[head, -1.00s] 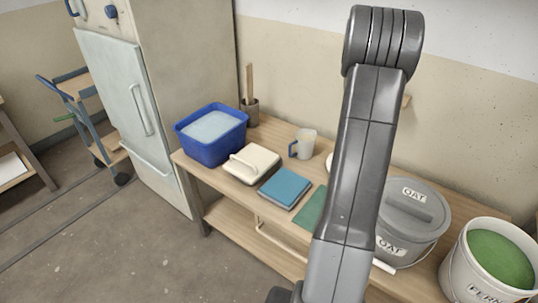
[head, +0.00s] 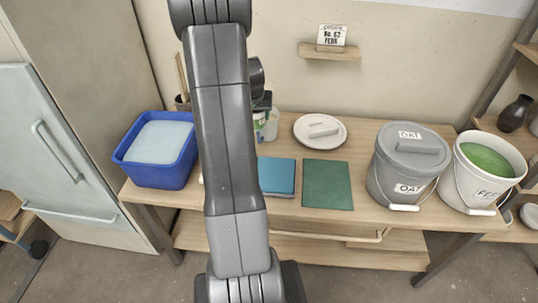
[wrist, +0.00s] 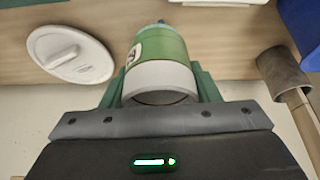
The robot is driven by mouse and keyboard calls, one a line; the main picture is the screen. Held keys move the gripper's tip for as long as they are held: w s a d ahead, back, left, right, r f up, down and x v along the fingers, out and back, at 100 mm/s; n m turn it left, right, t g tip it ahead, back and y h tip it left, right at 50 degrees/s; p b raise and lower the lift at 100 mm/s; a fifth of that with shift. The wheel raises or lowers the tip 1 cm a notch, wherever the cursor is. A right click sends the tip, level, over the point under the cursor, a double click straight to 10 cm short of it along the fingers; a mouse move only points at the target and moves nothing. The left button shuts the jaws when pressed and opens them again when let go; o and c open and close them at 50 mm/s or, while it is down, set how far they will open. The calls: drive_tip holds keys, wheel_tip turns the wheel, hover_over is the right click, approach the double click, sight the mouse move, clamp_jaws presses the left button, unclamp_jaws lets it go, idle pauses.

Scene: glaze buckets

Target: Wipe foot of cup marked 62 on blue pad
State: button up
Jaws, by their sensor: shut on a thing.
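My gripper (wrist: 158,88) is shut on a cup (wrist: 160,48), with one green finger on each side of it. The cup has a green body, a pale grey-white band at the end near the wrist, and a white label turned partly away; its number is not readable. In the head view, my arm hides much of the gripper, and a bit of the cup (head: 259,124) shows below it, above the table's back part. The blue pad (head: 277,176) lies flat at the table's front, nearer than the cup and apart from it. Its left edge is behind my arm.
A green mat (head: 327,184) lies right of the pad. A pale lid (head: 320,131) lies behind it, and a clear jug (head: 272,122) stands near the cup. A blue tub (head: 127,160) is left; OAT (head: 413,135) and FERN (head: 462,175) buckets stand right. A wall sign reads 62 FERN.

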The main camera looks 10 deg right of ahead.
drive_tip(key=m+b, duration=0.2)
drive_tip(key=b, duration=0.1)
approach(277, 160)
drive_tip(key=r, duration=0.2)
drive_tip(key=shift+h, duration=0.3)
drive_tip(key=shift+s+a+f+b, duration=0.1)
drive_tip(key=shift+s+f+b, duration=0.15)
drive_tip(key=shift+f+b, duration=0.45)
drive_tip(key=shift+s+a+f+b, duration=0.2)
drive_tip(key=shift+f+b, duration=0.25)
drive_tip(key=shift+f, duration=0.6)
drive_tip(key=shift+s+a+f+b, duration=0.1)
drive_tip(key=shift+s+f+b, duration=0.25)
drive_tip(key=shift+f+b, duration=0.35)
drive_tip(key=shift+f+b, duration=0.5)
drive_tip(key=shift+f, duration=0.2)
drive_tip(key=shift+d, duration=0.1)
drive_tip(key=shift+w+d+p, duration=0.25)
drive_tip(key=shift+w, duration=0.6)
drive_tip(key=shift+w+d+p, duration=0.2)
drive_tip(key=shift+w+p, duration=0.05)
drive_tip(key=shift+w, duration=0.55)
